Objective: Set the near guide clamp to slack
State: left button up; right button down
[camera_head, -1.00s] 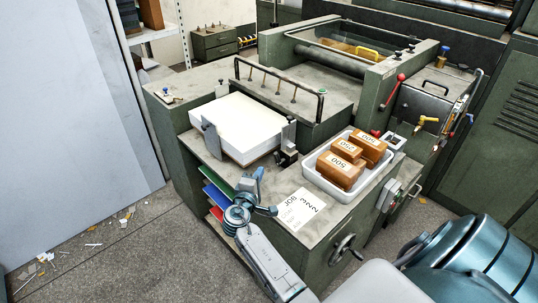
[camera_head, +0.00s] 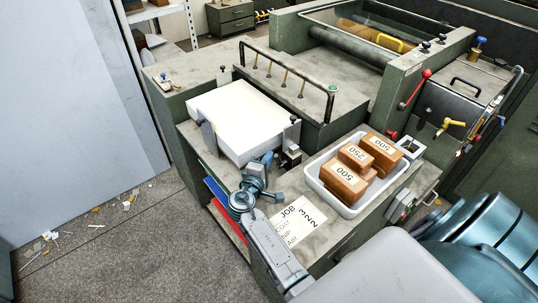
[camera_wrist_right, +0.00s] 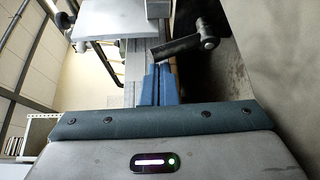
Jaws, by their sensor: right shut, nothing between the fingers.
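The near guide (camera_head: 290,136) is an upright grey plate at the right side of the white paper stack (camera_head: 240,115). Its dark clamp (camera_head: 291,157) sits at the plate's foot. In the right wrist view a dark clamp lever (camera_wrist_right: 178,50) slants up to a round grey knob (camera_wrist_right: 208,36). My right gripper (camera_head: 268,157) is shut and empty, just left of the clamp. In the wrist view its blue fingers (camera_wrist_right: 157,70) end just below the lever's left end; I cannot tell whether they touch. My left gripper is out of view.
A white tray (camera_head: 318,184) with several labelled brown blocks stands right of the clamp. A job card (camera_head: 300,222) lies on the front of the table. Another guide plate (camera_head: 209,137) stands at the stack's left. A black rail (camera_head: 285,66) rises behind the stack.

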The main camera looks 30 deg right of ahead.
jog(key=shift+w+d, duration=0.1)
jog(key=shift+s+f+b, duration=0.1)
jog(key=shift+s+b, duration=0.65)
jog(key=shift+b, duration=0.1)
jog(key=shift+s, duration=0.3)
jog(key=shift+s+r, duration=0.15)
jog(key=shift+r, duration=0.05)
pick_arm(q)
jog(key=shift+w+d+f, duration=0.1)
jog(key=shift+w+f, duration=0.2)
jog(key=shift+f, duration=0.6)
